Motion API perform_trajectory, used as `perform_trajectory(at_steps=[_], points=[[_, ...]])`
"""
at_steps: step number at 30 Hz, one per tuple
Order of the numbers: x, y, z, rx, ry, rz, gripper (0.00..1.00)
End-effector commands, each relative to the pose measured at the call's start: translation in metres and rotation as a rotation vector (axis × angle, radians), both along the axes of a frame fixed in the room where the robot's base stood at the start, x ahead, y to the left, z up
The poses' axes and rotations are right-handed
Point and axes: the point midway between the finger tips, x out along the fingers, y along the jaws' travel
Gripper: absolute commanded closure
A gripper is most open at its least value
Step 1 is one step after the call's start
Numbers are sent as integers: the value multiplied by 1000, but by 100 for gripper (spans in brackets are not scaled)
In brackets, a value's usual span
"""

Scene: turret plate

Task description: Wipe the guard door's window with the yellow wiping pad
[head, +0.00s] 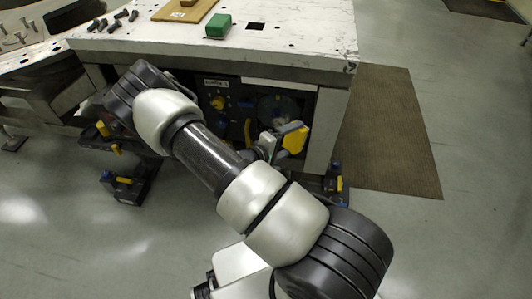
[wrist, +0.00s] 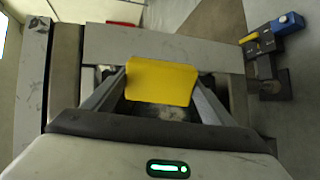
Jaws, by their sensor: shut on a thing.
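The yellow wiping pad (wrist: 160,82) is held between the two fingers of my gripper (wrist: 158,88), its broad yellow face toward the wrist camera. In the head view the yellow wiping pad (head: 295,138) shows at the end of my gripper (head: 276,142), in front of the bench's lower front. The guard door's window (head: 281,104) seems to be the dark, glassy area just above the pad, partly hidden by it. In the wrist view some dim glassy surface shows below the pad. I cannot tell whether the pad touches the window.
The white bench top (head: 290,35) carries a green block (head: 218,26), a wooden board (head: 185,9) and several dark bolts. A yellow knob (head: 217,102) is on the dark front below. A brown mat (head: 388,130) lies on the floor at right. Open floor surrounds my arm.

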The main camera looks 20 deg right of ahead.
Motion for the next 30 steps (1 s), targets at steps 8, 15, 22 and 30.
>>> perform_trajectory(at_steps=[8, 15, 22, 30], points=[[58, 41, -66, -207, -128, 474, 40], [72, 60, -87, -239, -187, 616, 40], [85, 52, -89, -241, -194, 619, 40], [109, 36, -89, -239, -193, 618, 40]])
